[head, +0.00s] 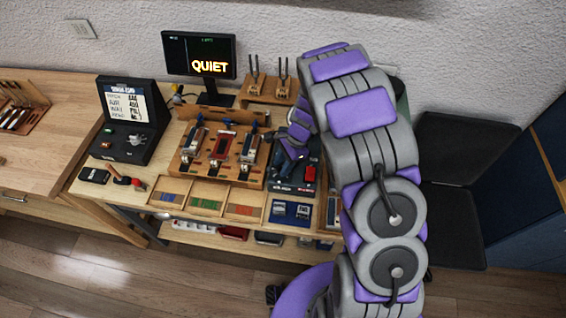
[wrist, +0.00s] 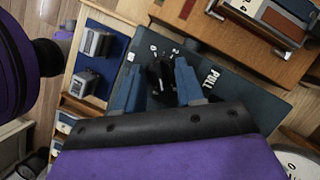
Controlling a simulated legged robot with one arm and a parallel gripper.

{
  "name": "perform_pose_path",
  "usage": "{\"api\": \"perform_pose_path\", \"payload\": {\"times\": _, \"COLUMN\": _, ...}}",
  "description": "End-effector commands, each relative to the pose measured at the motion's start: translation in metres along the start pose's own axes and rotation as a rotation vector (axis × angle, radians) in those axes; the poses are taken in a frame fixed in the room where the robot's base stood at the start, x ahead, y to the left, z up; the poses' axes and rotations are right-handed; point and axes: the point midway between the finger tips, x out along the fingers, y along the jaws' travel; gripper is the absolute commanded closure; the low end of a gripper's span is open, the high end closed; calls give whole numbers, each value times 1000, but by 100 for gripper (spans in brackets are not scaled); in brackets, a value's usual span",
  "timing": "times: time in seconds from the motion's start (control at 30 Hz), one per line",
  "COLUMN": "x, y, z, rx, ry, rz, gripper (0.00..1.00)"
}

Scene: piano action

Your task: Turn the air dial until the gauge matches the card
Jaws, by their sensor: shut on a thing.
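My gripper (wrist: 158,84) has two blue fingers shut on a black dial (wrist: 161,74). The dial sits on a dark panel (wrist: 226,84) printed with "0", "2" and "PULL". In the head view the panel (head: 290,187) lies at the bench's right end, and my purple arm hides much of the area around it. A round white face (wrist: 297,162), perhaps the gauge, is cut off at the wrist view's lower right corner; its reading cannot be told. A white card (head: 127,103) with handwriting-like text, too small to read surely, is on a black stand at left.
A monitor (head: 199,55) reads "QUIET". A wooden rack (head: 207,172) with piano action parts stands left of the panel. Compartment trays (head: 203,197) line the front, and a blue tray (head: 292,212) holds grey blocks. A red-knobbed lever (head: 138,183) is at the front left.

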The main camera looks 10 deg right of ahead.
Motion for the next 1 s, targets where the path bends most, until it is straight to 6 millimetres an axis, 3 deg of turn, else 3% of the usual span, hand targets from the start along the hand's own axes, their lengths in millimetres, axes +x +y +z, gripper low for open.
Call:
{"api": "perform_pose_path", "payload": {"times": 0.53, "x": 0, "y": -2, "z": 0, "rx": -40, "ry": 1, "rz": 14, "gripper": 93}}
{"api": "perform_pose_path", "payload": {"times": 0.57, "x": 0, "y": -2, "z": 0, "rx": -40, "ry": 1, "rz": 14, "gripper": 61}}
{"api": "perform_pose_path", "payload": {"times": 0.6, "x": 0, "y": -2, "z": 0, "rx": -40, "ry": 1, "rz": 14, "gripper": 57}}
{"api": "perform_pose_path", "payload": {"times": 0.8, "x": 0, "y": -1, "z": 0, "rx": -40, "ry": 1, "rz": 14, "gripper": 39}}
{"api": "perform_pose_path", "payload": {"times": 1.0, "x": 0, "y": -1, "z": 0, "rx": -40, "ry": 1, "rz": 15, "gripper": 39}}
